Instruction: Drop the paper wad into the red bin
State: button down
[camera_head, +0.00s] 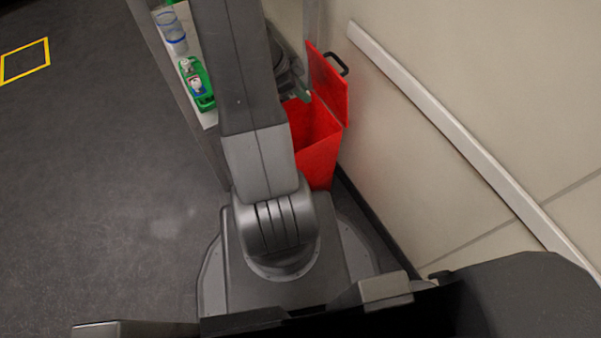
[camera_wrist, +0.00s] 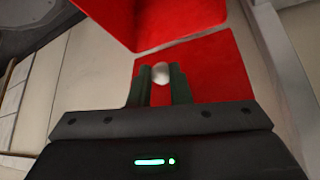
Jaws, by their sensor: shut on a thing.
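The red bin (camera_head: 318,150) stands on the floor against the wall, with its lid (camera_head: 328,83) raised against the wall. Part of its opening is hidden behind my arm in the head view. In the wrist view my gripper (camera_wrist: 161,76) is shut on the paper wad (camera_wrist: 161,73), a small whitish ball between the fingertips. Red surfaces of the bin (camera_wrist: 165,20) fill the view behind and above the wad. In the head view only the tip of my gripper (camera_head: 303,95) shows, close to the bin's opening; the wad cannot be made out there.
A narrow counter (camera_head: 208,118) left of my arm holds a green bottle holder (camera_head: 196,84) and a clear container with a blue band (camera_head: 171,32). A pale rail (camera_head: 450,130) runs along the wall at right.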

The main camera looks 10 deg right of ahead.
notch_tip(320, 180, down, 4)
jog(key=shift+r+b, duration=0.1)
jog(key=shift+b, duration=0.25)
jog(key=c, duration=1.3)
grip_release()
jog(key=shift+o, duration=0.2)
jog(key=p+v, duration=0.4)
jog(key=v, duration=0.9)
jog(key=shift+a+r, duration=0.2)
jog(key=shift+r, duration=0.1)
jog(key=shift+d+f, duration=0.1)
